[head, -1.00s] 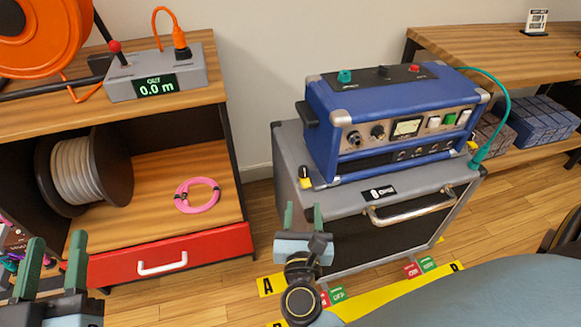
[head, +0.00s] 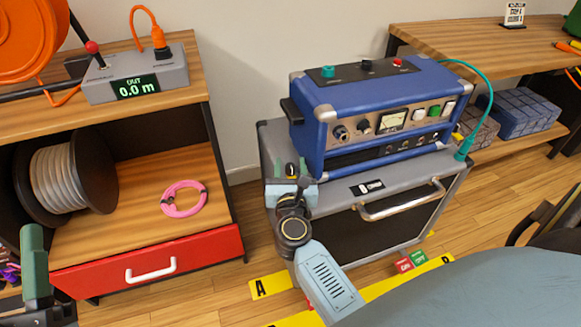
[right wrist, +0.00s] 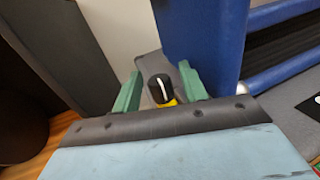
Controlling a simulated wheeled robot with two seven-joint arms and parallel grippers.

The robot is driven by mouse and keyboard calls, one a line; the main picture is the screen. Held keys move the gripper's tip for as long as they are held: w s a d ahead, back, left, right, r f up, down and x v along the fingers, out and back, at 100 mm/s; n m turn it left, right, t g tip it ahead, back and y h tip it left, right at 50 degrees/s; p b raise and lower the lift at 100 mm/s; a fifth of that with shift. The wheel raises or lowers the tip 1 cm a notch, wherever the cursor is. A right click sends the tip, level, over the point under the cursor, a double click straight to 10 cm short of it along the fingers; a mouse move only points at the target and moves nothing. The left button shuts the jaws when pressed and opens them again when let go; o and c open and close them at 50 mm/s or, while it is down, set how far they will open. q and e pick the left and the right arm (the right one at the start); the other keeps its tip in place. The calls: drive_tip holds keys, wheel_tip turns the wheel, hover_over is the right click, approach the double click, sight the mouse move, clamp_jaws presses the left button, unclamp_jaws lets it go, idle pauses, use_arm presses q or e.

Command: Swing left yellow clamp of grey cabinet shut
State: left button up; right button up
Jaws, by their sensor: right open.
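The grey cabinet (head: 284,232) stands on the floor with a blue amplifier (head: 375,100) on top. The left yellow clamp is at the cabinet's front left top corner. In the right wrist view it shows as a black knob (right wrist: 160,87) with a white mark on a yellow base. My right gripper (head: 290,168) is open at this corner, its green fingers on either side of the knob in the wrist view. I cannot tell whether they touch it. The gripper hides much of the clamp in the head view. One finger of my left gripper (head: 34,262) shows at the lower left.
A second yellow clamp (head: 457,138) is at the cabinet's right end, near a teal cable plug (head: 464,150). A silver handle (head: 400,203) crosses the cabinet front. A wooden shelf with a red drawer (head: 150,262) stands left. Yellow floor tape (head: 270,287) lies in front.

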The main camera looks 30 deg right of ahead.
clamp_jaws()
